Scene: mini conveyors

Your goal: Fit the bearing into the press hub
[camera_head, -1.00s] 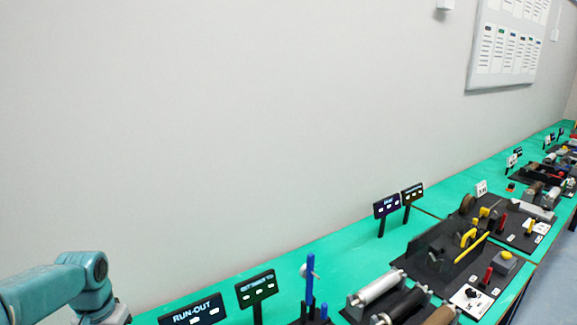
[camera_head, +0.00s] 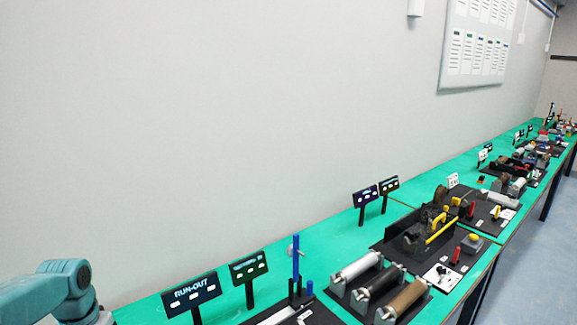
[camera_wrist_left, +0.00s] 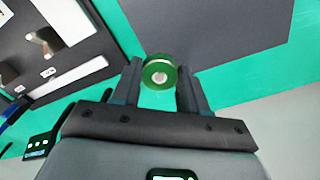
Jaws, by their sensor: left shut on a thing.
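In the left wrist view, my left gripper (camera_wrist_left: 160,82) is shut on the bearing (camera_wrist_left: 160,73), a round piece with a green outer ring and a pale centre. The bearing sits between the two dark fingertips. In the head view only my teal left arm shows at the lower left; its gripper is out of the picture. My right gripper is in neither view. I cannot pick out the press hub with certainty in either view.
The green bench (camera_head: 330,245) runs along the wall to the far right. A RUN-OUT sign (camera_head: 190,291) stands near my left arm. Rollers (camera_head: 380,285) and a black tray with yellow parts (camera_head: 415,235) stand further right. A dark panel (camera_wrist_left: 210,40) lies below the left wrist.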

